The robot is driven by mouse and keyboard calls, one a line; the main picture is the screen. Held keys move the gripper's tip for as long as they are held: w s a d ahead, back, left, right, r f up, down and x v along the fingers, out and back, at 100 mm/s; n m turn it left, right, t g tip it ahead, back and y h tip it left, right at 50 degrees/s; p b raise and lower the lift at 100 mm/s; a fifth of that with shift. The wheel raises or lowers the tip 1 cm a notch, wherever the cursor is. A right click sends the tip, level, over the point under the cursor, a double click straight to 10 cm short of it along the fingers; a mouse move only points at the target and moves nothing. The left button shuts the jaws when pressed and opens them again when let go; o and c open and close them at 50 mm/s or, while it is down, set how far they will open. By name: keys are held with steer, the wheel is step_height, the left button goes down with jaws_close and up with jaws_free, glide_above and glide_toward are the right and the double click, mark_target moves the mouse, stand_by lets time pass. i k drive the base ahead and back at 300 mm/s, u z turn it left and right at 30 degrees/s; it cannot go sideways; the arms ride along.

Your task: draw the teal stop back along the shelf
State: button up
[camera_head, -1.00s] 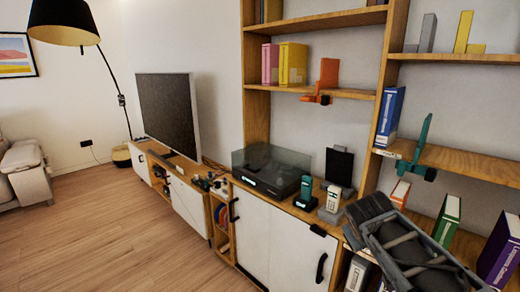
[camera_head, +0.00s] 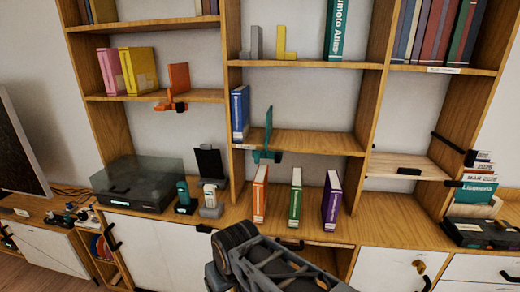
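The teal stop (camera_head: 268,136) is an upright plate with a clamp at its foot, on the front edge of the middle shelf (camera_head: 315,143). A blue book (camera_head: 240,112) stands at that shelf's left end, a little left of the stop with a gap between. The shelf right of the stop is bare. My arm reaches up from the bottom of the view, below the shelf and in front of the cabinet. My gripper's fingers cannot be made out, so its opening is unclear. It is apart from the stop.
Orange (camera_head: 260,193), green (camera_head: 295,197) and purple (camera_head: 331,200) books stand on the cabinet top below. An orange stop (camera_head: 178,85) sits on the left shelf beside pink and yellow books. A turntable (camera_head: 137,184) and two phones are at lower left. A dark box (camera_head: 480,232) is at right.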

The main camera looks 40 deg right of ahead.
mark_target(277, 157)
steer(key=z, duration=0.05)
steer(key=k, duration=0.5)
steer(key=z, duration=0.9)
steer(key=i, duration=0.7)
steer(key=u, duration=0.95)
